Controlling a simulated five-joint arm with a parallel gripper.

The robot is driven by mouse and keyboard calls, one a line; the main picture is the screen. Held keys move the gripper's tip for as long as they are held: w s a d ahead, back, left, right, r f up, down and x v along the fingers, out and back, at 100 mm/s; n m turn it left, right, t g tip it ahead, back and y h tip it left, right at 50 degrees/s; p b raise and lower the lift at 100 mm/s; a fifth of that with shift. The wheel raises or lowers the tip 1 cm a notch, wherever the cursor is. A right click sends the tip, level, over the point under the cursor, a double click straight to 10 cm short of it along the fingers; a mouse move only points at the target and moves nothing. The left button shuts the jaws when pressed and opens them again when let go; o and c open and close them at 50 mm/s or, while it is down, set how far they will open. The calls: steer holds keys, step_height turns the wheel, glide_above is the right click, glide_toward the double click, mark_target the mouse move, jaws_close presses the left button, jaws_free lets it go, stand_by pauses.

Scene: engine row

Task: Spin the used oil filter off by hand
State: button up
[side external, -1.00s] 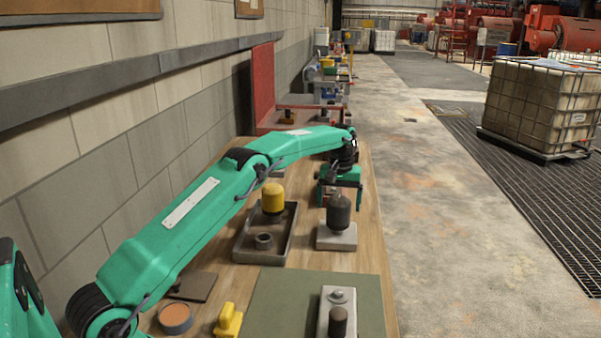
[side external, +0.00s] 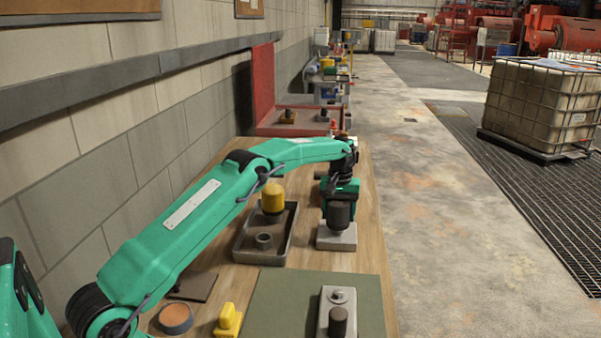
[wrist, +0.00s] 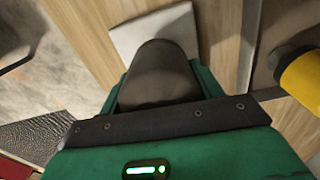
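The dark, dirty oil filter (side external: 339,216) stands upright on a pale grey block (side external: 337,239) near the right edge of the wooden bench. My gripper (side external: 339,208) points down over it. In the wrist view, the fingers of my gripper (wrist: 162,92) lie close along both sides of the dark filter (wrist: 158,75), with no clear gap on either side. The filter's upper end is hidden by the gripper in the side view.
A yellow filter (side external: 272,197) stands in a dark tray (side external: 245,248) left of the block, with a small ring in front. A green mat (side external: 275,305), a grey fixture (side external: 325,322) and a yellow piece (side external: 228,320) lie nearer. A red-backed tray (side external: 300,132) stands behind.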

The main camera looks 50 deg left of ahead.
steer(key=shift+n, duration=0.3)
steer(key=n, duration=0.8)
steer(key=shift+a, duration=0.1)
steer(key=n, duration=0.8)
steer(key=shift+n, duration=0.3)
steer(key=o, duration=1.3)
steer(key=shift+r, duration=0.15)
